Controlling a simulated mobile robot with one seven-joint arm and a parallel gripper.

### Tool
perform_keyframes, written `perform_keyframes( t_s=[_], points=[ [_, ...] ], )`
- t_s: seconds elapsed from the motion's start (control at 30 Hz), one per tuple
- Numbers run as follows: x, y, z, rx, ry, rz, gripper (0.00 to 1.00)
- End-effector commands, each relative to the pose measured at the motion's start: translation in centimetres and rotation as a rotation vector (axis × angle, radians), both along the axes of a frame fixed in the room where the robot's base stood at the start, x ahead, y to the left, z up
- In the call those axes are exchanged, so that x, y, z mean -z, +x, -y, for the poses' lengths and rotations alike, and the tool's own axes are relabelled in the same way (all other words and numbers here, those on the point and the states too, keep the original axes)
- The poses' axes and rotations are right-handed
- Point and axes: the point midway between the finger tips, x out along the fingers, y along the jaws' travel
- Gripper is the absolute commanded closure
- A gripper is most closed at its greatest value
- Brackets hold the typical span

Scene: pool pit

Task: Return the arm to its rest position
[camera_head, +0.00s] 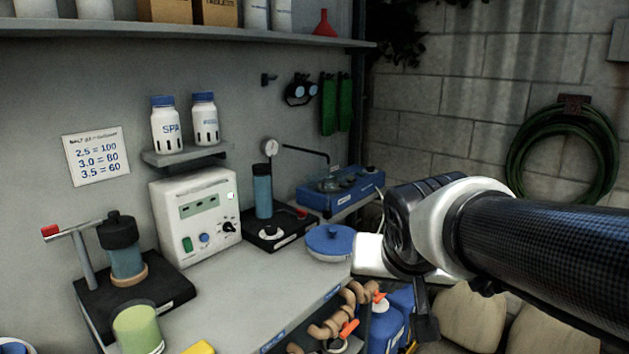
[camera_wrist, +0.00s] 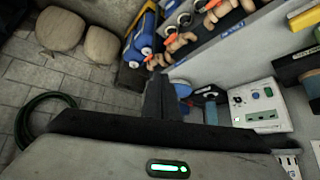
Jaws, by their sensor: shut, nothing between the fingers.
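My gripper (camera_head: 426,322) hangs below the dark wrist joint at the end of my arm, to the right of the workbench's front edge. My arm reaches in from the right side of the head view. In the wrist view my gripper (camera_wrist: 158,88) shows as dark fingers closed together, with nothing held between them. The fingers are apart from the bench and its equipment in the head view.
The workbench (camera_head: 262,290) carries a white control box (camera_head: 195,212), a blue-lidded dish (camera_head: 330,240) and a blue device (camera_head: 340,193). Blue containers (camera_head: 386,328) and pipes with orange handles (camera_head: 350,325) sit below its edge. A green hose (camera_head: 513,160) hangs on the block wall.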

Motion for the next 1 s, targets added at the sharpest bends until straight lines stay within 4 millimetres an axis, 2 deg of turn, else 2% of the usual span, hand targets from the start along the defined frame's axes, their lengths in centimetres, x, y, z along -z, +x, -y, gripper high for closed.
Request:
perform_keyframes(
  t_s=[0.03, 0.1, 0.37, 0.4, 0.67, 0.9, 1.0],
  points=[
    [-0.1, -2.1, 0.8, -0.009, -0.012, -0.021, 1.0],
    [0.3, -4.7, 1.5, -0.034, -0.029, -0.059, 1.0],
    [2.1, -13.0, 2.3, -0.153, -0.033, -0.174, 1.0],
    [0.4, -13.0, 2.3, -0.159, -0.034, -0.18, 1.0],
    [-5.5, -12.8, 2.3, -0.156, -0.037, -0.18, 1.0],
    [-12.0, -12.8, 2.3, -0.155, -0.037, -0.179, 1.0],
    [-13.5, -12.8, 2.3, -0.155, -0.037, -0.179, 1.0]
  ],
)
